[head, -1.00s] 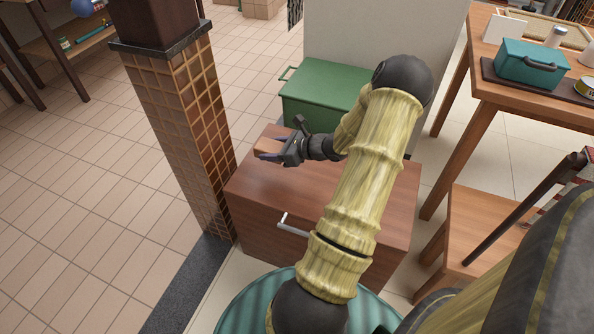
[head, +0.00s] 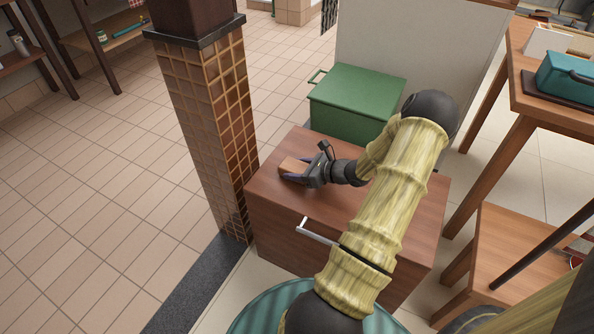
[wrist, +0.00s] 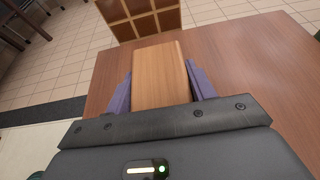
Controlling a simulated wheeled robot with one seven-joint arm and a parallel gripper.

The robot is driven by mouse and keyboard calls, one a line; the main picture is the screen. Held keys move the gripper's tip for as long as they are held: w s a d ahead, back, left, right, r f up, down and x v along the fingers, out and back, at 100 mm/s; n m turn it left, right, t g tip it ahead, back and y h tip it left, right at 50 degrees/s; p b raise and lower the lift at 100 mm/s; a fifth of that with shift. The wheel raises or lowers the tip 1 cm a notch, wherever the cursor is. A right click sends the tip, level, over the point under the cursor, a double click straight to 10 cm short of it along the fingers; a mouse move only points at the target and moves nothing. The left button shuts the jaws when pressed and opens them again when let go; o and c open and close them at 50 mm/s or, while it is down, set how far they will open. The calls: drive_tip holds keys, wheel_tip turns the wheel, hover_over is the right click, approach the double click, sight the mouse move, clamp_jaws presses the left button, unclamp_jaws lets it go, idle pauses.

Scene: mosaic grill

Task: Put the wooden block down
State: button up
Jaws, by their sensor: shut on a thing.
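The wooden block (head: 292,166) is a light brown rectangular piece over the far left part of the brown cabinet top (head: 390,203). My gripper (head: 291,172) is shut on the block, with a purple finger on each side of it. In the wrist view the block (wrist: 160,75) lies between the two fingers and points away from the palm. The block is at or just above the cabinet top; I cannot tell whether it touches.
A tiled pillar (head: 213,120) stands close to the left of the cabinet. A green box (head: 355,100) is behind it. A wooden table with a teal box (head: 570,77) is at the right. The cabinet top right of the block is clear in the wrist view.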

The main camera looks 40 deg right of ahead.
drive_tip(key=shift+d, duration=0.1)
drive_tip(key=o, duration=1)
drive_tip(key=shift+o, duration=0.2)
drive_tip(key=shift+s+r, duration=0.2)
drive_tip(key=shift+r, duration=0.05)
drive_tip(key=p+v, duration=0.4)
drive_tip(key=v, duration=0.7)
drive_tip(key=shift+s+d, duration=0.15)
drive_tip(key=shift+s, duration=0.1)
